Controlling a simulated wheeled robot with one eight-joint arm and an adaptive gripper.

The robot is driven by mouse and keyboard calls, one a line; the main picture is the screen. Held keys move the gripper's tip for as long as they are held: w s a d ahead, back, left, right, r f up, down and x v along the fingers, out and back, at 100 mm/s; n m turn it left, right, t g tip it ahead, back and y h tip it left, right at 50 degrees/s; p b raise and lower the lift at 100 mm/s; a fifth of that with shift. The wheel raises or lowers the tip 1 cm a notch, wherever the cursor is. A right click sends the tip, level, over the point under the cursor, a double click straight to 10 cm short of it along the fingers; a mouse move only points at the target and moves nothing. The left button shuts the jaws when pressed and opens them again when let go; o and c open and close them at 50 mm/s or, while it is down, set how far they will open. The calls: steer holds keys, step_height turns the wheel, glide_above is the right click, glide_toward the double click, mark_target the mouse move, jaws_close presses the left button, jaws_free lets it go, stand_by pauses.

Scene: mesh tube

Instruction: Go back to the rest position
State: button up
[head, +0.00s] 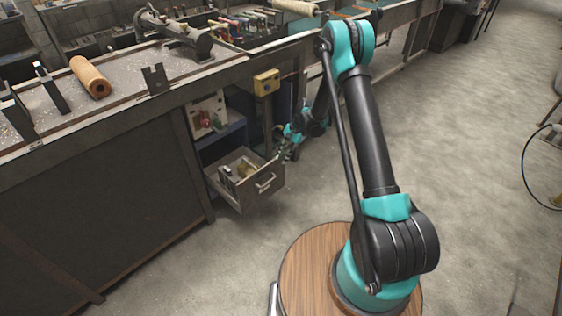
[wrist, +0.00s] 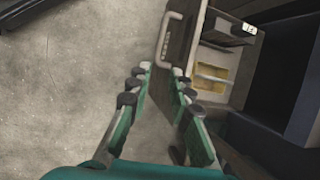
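My gripper (head: 287,146) is reached out low in front of the workbench, close to an open drawer (head: 262,205). In the wrist view my gripper (wrist: 160,70) has its two green fingers apart with nothing between them. The drawer's handle (wrist: 163,38) lies just beyond the fingertips and appears apart from them. The drawer is pulled out from under the bench and holds a few small things, some yellowish. My arm bends up from its round base and down toward the drawer.
The workbench (head: 125,100) runs along the left and back. A brown roll (head: 90,77) and metal brackets lie on it. A yellow box (head: 266,83) is mounted on the bench front. The concrete floor (head: 480,150) to the right is mostly clear, with a dark cable at the far right.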

stand_by(0.4)
steer(key=s+d+r+n+t+h, duration=0.1)
steer(key=s+d+r+n+t, duration=0.1)
steer(key=s+d+r, duration=0.6)
steer(key=s+d+r+n+t+h, duration=0.1)
steer(key=s+d+r, duration=0.35)
steer(key=r, duration=0.75)
steer(key=s+d+r+n+t+h, duration=0.1)
steer(key=s+d+n, duration=0.1)
steer(key=s+d, duration=0.4)
steer(key=s+d+r+n+t+h, duration=0.1)
steer(key=s+d, duration=0.5)
steer(key=s, duration=0.6)
steer(key=shift+d+r+n+t, duration=0.2)
steer(key=shift+d+n+t, duration=0.05)
steer(key=shift+n+t, duration=0.5)
